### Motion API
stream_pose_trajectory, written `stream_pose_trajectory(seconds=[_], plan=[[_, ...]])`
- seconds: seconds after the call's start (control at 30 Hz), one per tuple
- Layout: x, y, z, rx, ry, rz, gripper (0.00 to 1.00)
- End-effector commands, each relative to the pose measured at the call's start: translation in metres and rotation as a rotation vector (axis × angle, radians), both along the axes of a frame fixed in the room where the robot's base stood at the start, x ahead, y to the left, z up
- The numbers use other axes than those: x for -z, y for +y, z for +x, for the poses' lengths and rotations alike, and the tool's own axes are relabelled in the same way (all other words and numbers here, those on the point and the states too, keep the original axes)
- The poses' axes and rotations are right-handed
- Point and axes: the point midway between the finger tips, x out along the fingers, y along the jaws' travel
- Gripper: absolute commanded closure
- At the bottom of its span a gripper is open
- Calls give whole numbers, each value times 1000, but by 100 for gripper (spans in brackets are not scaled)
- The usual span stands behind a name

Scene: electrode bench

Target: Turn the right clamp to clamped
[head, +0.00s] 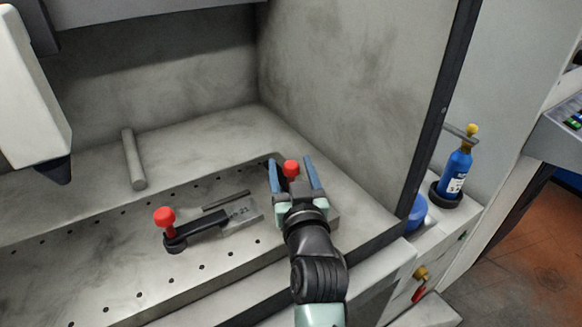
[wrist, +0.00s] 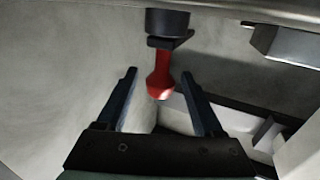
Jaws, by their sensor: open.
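The right clamp's red knob (head: 291,168) stands at the right end of the perforated metal bed. My gripper (head: 291,163) is open, with one blue finger on each side of this knob. In the wrist view the red handle (wrist: 160,80) hangs from a dark pivot (wrist: 168,22) and lies between the tips of my open gripper (wrist: 158,75), with a gap to each finger. Most of the right clamp's arm is hidden behind my gripper in the head view. The left clamp has a red knob (head: 165,217) and a black arm (head: 205,228) pointing right.
A small metal plate (head: 240,211) lies between the clamps on the perforated bed (head: 110,285). A loose grey rod (head: 133,160) lies behind. The enclosure wall (head: 345,100) rises close on the right. A blue gas bottle (head: 455,170) stands outside it.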

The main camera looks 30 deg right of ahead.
Motion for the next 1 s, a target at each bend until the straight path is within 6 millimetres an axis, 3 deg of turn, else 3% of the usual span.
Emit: stream_pose_trajectory(seconds=[0.1, 0.47, 1.0], plan=[[0, 0, 0, 0, 0, 0, 33], [0, 0, 0, 0, 0, -1, 98], [0, 0, 0, 0, 1, 0, 100]])
